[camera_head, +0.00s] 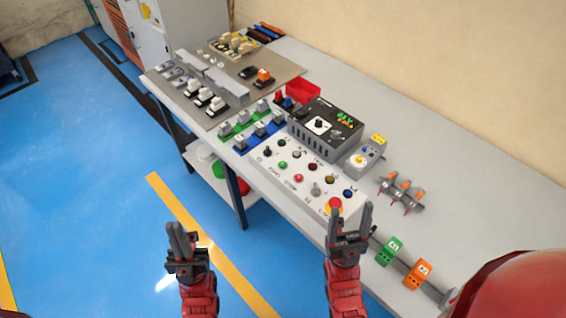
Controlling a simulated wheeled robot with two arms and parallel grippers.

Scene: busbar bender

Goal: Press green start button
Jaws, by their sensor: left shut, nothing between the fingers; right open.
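A pale control box (262,166) with two rows of buttons and knobs sits at the near edge of the table. A green button (282,165) is in its near row, left of a red button (298,178). The labels are too small to read, so I cannot tell which is start. My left gripper (187,240) is shut and empty, pointing up over the blue floor, left of the table and apart from the box. My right gripper (351,222) is open and empty, close by the box's right end.
A red emergency stop knob (334,205) on yellow is beside my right gripper. A dark instrument box (326,128) stands behind the control box. Green (390,250) and orange (418,273) blocks sit on a rail at right. The table's far right is clear.

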